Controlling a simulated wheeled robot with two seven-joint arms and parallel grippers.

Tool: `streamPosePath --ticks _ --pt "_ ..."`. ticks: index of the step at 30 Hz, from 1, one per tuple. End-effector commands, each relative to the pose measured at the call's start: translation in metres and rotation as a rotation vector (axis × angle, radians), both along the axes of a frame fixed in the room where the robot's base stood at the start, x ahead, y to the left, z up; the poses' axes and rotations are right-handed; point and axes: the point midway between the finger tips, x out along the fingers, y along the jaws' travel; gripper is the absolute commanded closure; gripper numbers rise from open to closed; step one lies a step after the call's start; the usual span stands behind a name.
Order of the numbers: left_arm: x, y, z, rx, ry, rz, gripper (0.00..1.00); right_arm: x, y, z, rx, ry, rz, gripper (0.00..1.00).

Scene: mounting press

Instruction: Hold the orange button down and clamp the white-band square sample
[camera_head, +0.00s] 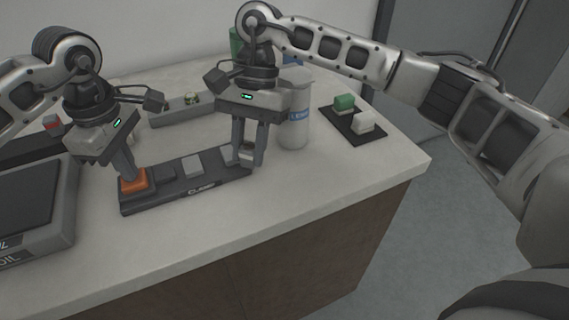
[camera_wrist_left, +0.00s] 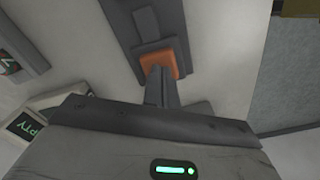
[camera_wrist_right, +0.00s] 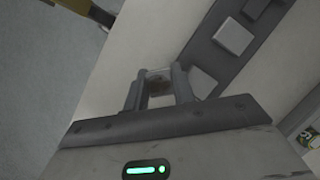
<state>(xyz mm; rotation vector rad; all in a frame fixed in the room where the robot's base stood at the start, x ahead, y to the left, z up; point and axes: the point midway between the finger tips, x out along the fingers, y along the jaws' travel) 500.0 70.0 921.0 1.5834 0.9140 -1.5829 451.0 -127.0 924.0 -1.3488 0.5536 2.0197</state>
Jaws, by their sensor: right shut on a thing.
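A pale grey block (camera_head: 193,165) stands on the base. My right gripper (camera_head: 246,162) is at the base's right end, shut on a small square sample (camera_head: 246,153). In the right wrist view the sample (camera_wrist_right: 158,86) looks dark with a pale edge, partly hidden by the fingers.
A white bottle with a blue label (camera_head: 297,130) stands close behind my right gripper. A dark tray (camera_head: 366,136) with a green and a white block is further right. A grey rack (camera_head: 166,118) is behind the base, and a dark-screened device (camera_head: 28,208) at left. The front counter is clear.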

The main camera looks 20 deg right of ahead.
Motion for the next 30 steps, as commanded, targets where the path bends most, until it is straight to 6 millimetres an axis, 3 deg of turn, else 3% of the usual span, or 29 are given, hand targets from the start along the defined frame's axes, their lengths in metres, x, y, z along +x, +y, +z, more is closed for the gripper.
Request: streamPosePath --ticks 6,12,19,30 --pt "-0.001 0.000 -0.002 0.002 0.004 -0.001 1.00 0.031 0.039 0.032 0.004 -0.005 -0.476 1.00" --pt "-0.001 0.000 -0.002 0.003 0.005 -0.001 1.00 0.046 0.056 0.048 0.002 -0.002 -0.720 1.00" --pt "-0.001 0.000 -0.002 0.003 0.005 -0.001 1.00 0.049 0.061 0.048 -0.001 0.002 -0.790 1.00" --pt "-0.001 0.000 -0.002 0.003 0.005 -0.001 1.00 0.049 0.060 0.024 -0.002 0.002 -0.786 1.00"
